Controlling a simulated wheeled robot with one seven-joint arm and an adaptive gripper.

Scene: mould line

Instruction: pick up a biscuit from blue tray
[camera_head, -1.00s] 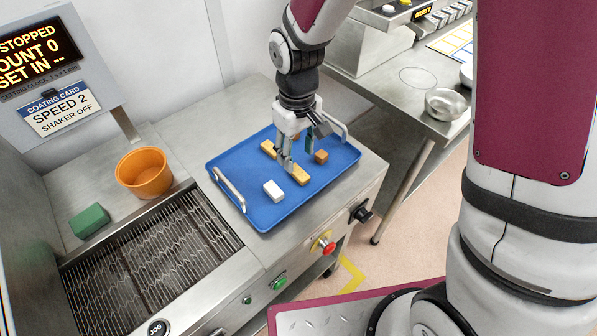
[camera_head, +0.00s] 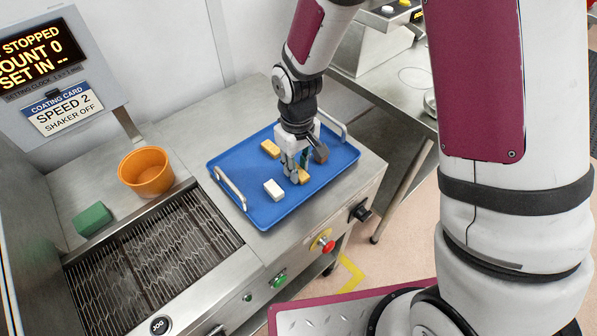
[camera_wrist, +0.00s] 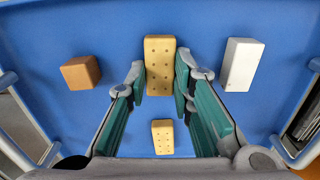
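The blue tray (camera_head: 262,213) lies on a steel counter. My gripper (camera_head: 296,176) is low over its middle, pointing down. In the wrist view its two green-padded fingers (camera_wrist: 160,78) are apart, one on each side of a tan, dotted biscuit (camera_wrist: 160,52). I cannot tell whether the tips touch it. This biscuit shows partly in the head view (camera_head: 305,175), beside the fingers. A second tan biscuit (camera_head: 269,149) lies behind, and in the wrist view (camera_wrist: 162,137) it is near the palm. A white block (camera_head: 273,189) and a brown block (camera_wrist: 81,73) lie to either side.
The tray has raised metal handles (camera_head: 230,188) at both ends. Left of it are a wire-mesh conveyor (camera_head: 150,250), an orange bowl (camera_head: 146,172) and a green block (camera_head: 92,219). A red stop button (camera_head: 327,246) is on the counter's front.

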